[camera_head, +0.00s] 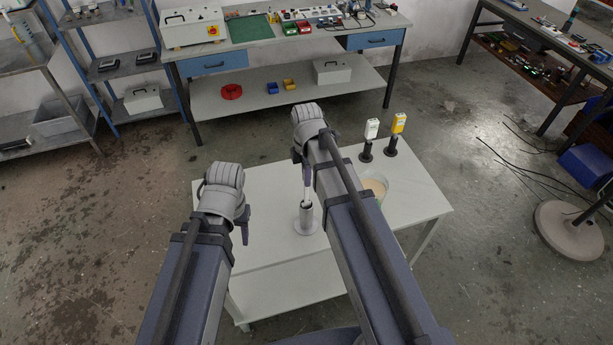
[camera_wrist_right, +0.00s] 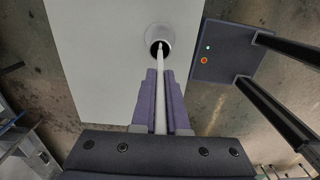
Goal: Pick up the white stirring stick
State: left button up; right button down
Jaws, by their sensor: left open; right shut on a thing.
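The white stirring stick (camera_head: 307,192) is upright between my right gripper (camera_head: 307,176) and the grey cylindrical holder (camera_head: 306,222) on the white table (camera_head: 265,245). In the right wrist view, the fingers of my right gripper (camera_wrist_right: 160,95) are shut on the stick (camera_wrist_right: 160,75). The stick's far end lines up with the dark opening of the holder (camera_wrist_right: 166,34); I cannot tell whether it is inside. My left gripper (camera_head: 245,228) hangs over the left part of the table, open and apart from the stick. Its fingers are partly hidden by its wrist.
A clear container (camera_head: 377,186) with beige contents stands right of my right arm, partly hidden by it. The table's right part is clear.

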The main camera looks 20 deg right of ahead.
pick_arm(q)
notch_tip(320, 180, up, 11)
jog(key=p, duration=1)
jog(key=shift+r, duration=0.2)
pick_arm(e)
notch_tip(320, 180, up, 11)
jog(key=shift+r, duration=0.2)
jog(key=shift+d, duration=0.1)
